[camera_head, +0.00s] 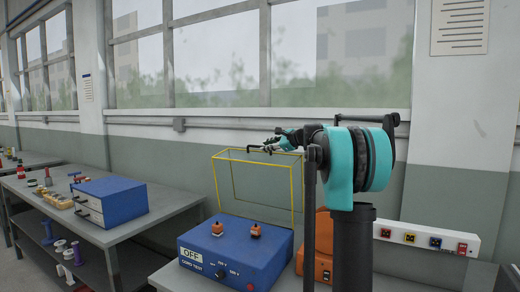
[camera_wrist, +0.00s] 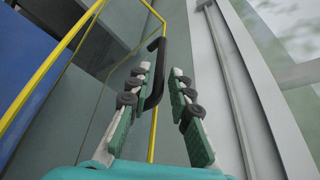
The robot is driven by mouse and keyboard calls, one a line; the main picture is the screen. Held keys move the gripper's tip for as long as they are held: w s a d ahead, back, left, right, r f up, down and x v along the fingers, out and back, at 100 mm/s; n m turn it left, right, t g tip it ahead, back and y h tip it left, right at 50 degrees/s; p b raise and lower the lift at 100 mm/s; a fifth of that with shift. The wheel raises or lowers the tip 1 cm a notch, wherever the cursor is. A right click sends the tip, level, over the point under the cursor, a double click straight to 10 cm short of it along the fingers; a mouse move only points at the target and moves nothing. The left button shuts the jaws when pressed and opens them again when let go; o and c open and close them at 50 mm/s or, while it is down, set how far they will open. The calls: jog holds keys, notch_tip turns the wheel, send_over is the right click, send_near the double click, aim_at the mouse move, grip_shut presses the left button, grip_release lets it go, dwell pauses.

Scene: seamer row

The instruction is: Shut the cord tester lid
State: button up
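The cord tester (camera_head: 235,252) is a blue box with an OFF sign and orange knobs on top, standing on the bench. Its lid (camera_head: 214,186) is a clear panel in a yellow frame, standing upright and open at the back of the box. A black handle (camera_head: 247,149) is on the lid's top edge. My gripper (camera_head: 278,143) is at that top edge, close to the handle. In the wrist view my gripper (camera_wrist: 160,72) is open, with the black handle (camera_wrist: 157,72) showing between its fingers, nearer the left one. I cannot tell whether a finger touches it.
An orange case (camera_head: 313,262) stands right of the tester, partly hidden by my arm. A blue drawer cabinet (camera_head: 112,198) and small parts sit on the left bench. Windows and wall are behind the lid.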

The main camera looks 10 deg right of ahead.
aim_at(260, 147)
jog(key=shift+x, duration=2.5)
grip_shut()
